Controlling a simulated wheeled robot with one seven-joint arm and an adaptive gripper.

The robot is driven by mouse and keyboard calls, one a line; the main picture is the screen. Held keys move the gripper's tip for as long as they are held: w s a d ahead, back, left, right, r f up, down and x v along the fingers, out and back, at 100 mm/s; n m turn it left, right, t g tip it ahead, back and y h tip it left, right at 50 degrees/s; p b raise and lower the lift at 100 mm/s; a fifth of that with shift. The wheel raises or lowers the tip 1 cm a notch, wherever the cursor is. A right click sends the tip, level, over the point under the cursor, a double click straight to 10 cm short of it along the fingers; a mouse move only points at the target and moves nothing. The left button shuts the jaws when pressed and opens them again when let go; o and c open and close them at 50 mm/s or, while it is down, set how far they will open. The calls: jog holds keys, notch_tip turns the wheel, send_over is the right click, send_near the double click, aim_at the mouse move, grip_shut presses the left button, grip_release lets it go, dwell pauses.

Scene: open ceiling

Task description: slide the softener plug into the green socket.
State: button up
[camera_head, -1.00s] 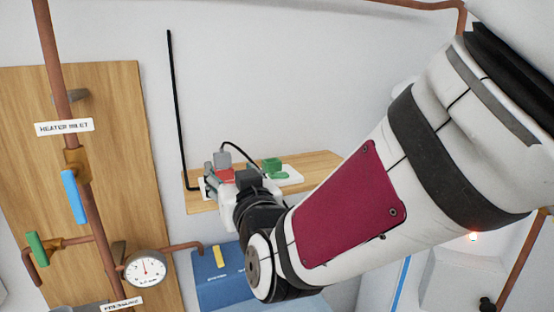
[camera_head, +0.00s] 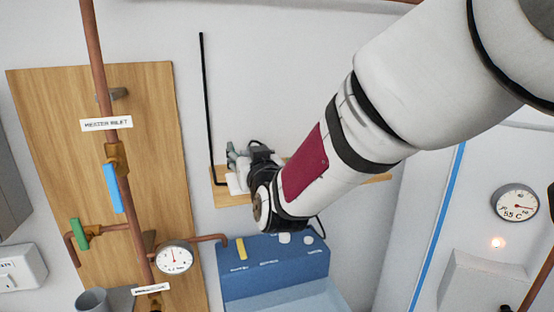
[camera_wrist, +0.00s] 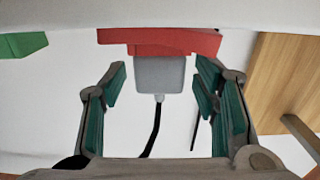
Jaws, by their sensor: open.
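A grey plug (camera_wrist: 160,74) with a black cable (camera_wrist: 154,130) sits against the red socket (camera_wrist: 160,40) in the wrist view. My gripper (camera_wrist: 162,80) is open. Its fingers stand on either side of the plug, with a visible gap on each side. The green socket (camera_wrist: 22,44) shows only in part at the upper left edge of the wrist view. In the head view my gripper (camera_head: 237,164) is over the wooden shelf. My arm there hides the sockets and the plug.
The wooden shelf (camera_head: 232,199) is mostly covered by my arm. A blue box (camera_head: 262,268) stands below it. Left is a wooden board (camera_head: 50,150) with copper pipes, a blue handle (camera_head: 113,188), a green handle (camera_head: 80,233) and a gauge (camera_head: 174,257).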

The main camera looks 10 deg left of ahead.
jog(key=c, duration=1.2)
